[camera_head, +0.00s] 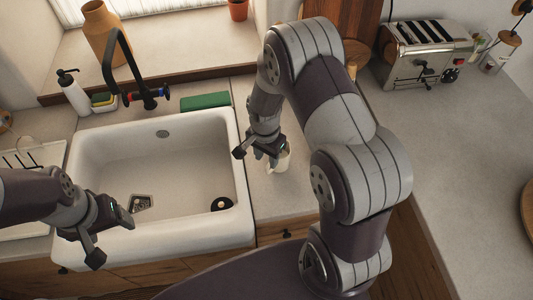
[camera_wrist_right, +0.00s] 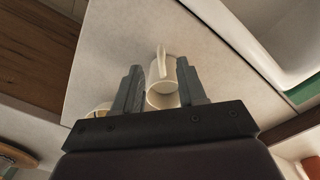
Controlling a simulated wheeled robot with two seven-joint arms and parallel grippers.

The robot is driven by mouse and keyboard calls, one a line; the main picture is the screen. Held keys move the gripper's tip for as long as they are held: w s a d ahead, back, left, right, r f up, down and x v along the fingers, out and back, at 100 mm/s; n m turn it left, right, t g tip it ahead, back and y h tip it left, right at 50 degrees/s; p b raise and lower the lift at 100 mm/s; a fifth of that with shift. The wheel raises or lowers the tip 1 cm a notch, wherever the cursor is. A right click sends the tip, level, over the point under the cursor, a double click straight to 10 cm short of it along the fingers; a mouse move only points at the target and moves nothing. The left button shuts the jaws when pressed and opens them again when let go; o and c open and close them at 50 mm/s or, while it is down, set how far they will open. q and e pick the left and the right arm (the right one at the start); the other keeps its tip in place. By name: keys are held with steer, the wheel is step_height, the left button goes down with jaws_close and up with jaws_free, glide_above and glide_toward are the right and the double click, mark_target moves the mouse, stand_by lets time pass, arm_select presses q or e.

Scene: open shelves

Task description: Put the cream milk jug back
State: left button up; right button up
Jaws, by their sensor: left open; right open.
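The cream milk jug (camera_head: 284,161) stands on the worktop just right of the sink, partly hidden by my right gripper (camera_head: 262,156). In the right wrist view the jug (camera_wrist_right: 162,97) shows between the two fingers of my right gripper (camera_wrist_right: 159,70), with its handle pointing up the picture. The fingers are open, one on each side of it; I cannot tell whether either touches it. My left gripper (camera_head: 110,236) is open and empty over the front left of the sink.
The white sink (camera_head: 240,190) fills the left middle. A tap (camera_head: 115,70), a soap bottle (camera_head: 74,92) and a green sponge (camera_head: 205,101) are behind it. A toaster (camera_head: 425,50) stands at the back right. The right worktop (camera_head: 450,150) is largely clear.

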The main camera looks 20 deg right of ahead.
steer(key=s+a+r+n+t, duration=0.1)
steer(key=s+a+r+n, duration=0.2)
steer(key=s+r+n, duration=0.9)
steer(key=f+b, duration=0.2)
steer(key=w+f+b, duration=0.1)
steer(key=b, duration=0.2)
steer(key=shift+w+d+f, duration=0.2)
steer(key=shift+f, duration=0.2)
steer(key=shift+w, duration=0.1)
